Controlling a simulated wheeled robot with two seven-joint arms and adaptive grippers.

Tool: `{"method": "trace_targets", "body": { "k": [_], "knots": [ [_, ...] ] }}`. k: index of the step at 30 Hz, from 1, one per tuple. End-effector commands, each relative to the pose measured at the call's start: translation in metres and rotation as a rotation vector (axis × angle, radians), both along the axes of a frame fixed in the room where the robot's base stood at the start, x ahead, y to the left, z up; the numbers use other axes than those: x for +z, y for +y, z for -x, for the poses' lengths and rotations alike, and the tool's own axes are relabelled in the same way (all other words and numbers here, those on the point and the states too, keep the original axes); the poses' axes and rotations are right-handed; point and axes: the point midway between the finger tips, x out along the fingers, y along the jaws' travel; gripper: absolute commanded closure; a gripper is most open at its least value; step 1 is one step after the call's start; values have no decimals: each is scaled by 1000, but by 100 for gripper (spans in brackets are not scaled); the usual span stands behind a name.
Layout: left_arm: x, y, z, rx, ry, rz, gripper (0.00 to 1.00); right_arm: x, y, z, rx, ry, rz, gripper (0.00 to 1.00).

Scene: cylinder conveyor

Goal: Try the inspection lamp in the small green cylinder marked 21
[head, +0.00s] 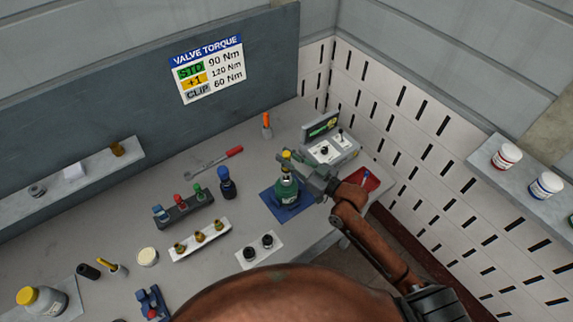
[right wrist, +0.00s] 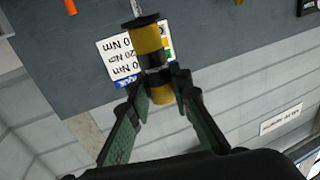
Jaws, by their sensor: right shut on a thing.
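A small green cylinder (head: 287,194) stands upright on a blue mat (head: 292,214); its marking is too small to read. My right gripper (head: 292,163) is just above and behind its top, shut on a yellow and black inspection lamp (right wrist: 150,42). In the right wrist view the fingertips (right wrist: 158,82) close on the lamp's middle, and a thin metal stem (right wrist: 137,7) runs out past its black end. The lamp's yellow end (head: 287,155) shows above the green cylinder. My left gripper is not in view.
A grey device with a screen (head: 321,128) and a red pad (head: 358,185) are close to my right arm. A red-handled wrench (head: 215,160) lies behind.

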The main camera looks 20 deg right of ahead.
Motion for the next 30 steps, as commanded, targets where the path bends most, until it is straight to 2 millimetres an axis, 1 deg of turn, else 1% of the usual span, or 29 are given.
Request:
{"method": "trace_targets", "body": {
  "k": [1,30],
  "knots": [
    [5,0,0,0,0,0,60,6,0,0,0,-1,0,100],
    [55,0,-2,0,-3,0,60,61,0,0,0,-2,1,100]
  ]
}}
